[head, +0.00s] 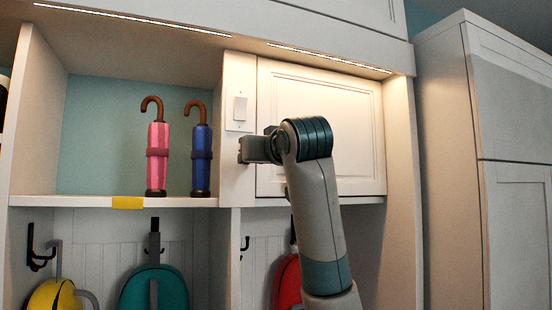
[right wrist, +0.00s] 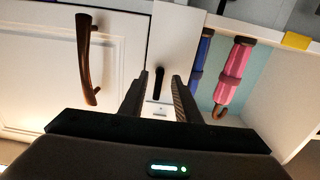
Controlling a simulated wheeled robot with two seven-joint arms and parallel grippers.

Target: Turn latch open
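A small dark latch (right wrist: 159,80) is on the white panel beside the cabinet door in the right wrist view. It is roughly upright in that picture. My right gripper (right wrist: 158,85) is open, with one finger to each side of the latch; I see gaps on both sides but cannot tell the depth. In the head view my right gripper (head: 250,149) is at the panel left of the closed white door (head: 345,110), below a white switch plate (head: 239,108), and hides the latch. My left gripper is not in view.
A brown curved door handle (right wrist: 88,60) is beside my gripper in the wrist view. A pink umbrella (head: 157,155) and a blue umbrella (head: 201,158) stand on the open shelf to the left. Bags hang below, and a tall cabinet (head: 510,170) stands at right.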

